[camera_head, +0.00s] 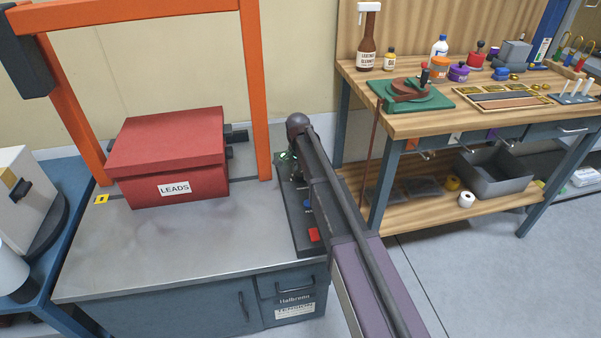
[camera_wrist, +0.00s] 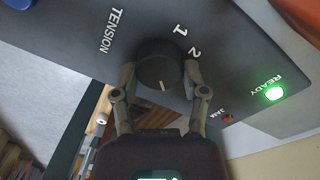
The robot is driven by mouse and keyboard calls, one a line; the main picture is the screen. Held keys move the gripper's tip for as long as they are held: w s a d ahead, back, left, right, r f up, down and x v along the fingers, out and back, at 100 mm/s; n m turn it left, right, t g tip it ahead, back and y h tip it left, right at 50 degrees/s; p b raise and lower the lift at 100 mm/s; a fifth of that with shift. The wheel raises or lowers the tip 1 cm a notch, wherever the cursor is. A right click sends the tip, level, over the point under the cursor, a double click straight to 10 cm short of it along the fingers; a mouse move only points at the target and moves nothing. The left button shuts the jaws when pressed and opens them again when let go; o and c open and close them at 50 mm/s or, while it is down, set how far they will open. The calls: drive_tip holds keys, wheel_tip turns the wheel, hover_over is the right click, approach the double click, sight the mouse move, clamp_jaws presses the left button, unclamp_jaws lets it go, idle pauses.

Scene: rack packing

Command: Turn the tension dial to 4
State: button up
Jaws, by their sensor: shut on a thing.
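The black tension dial (camera_wrist: 160,62) sits on a dark panel in the wrist view, beside the word TENSION. The numbers 1 and 2 show next to it; other numbers are hidden behind my gripper or out of view. A pale pointer mark shows on the dial's edge facing my gripper. My gripper (camera_wrist: 160,80) is shut on the dial, with one finger on each side. In the head view the dial is hidden behind my arm, which reaches over the dark control panel (camera_head: 303,222).
A green READY light (camera_wrist: 274,94) glows on the panel, with a JAM light (camera_wrist: 228,118) near it. A red box marked LEADS (camera_head: 170,155) stands left, under an orange frame (camera_head: 255,90). A red button (camera_head: 314,235) is near my arm. A wooden bench (camera_head: 400,122) stands right.

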drive_tip(key=shift+s, duration=0.15)
drive_tip(key=o, duration=1.2)
drive_tip(key=shift+c, duration=0.2)
drive_tip(key=shift+n, duration=0.5)
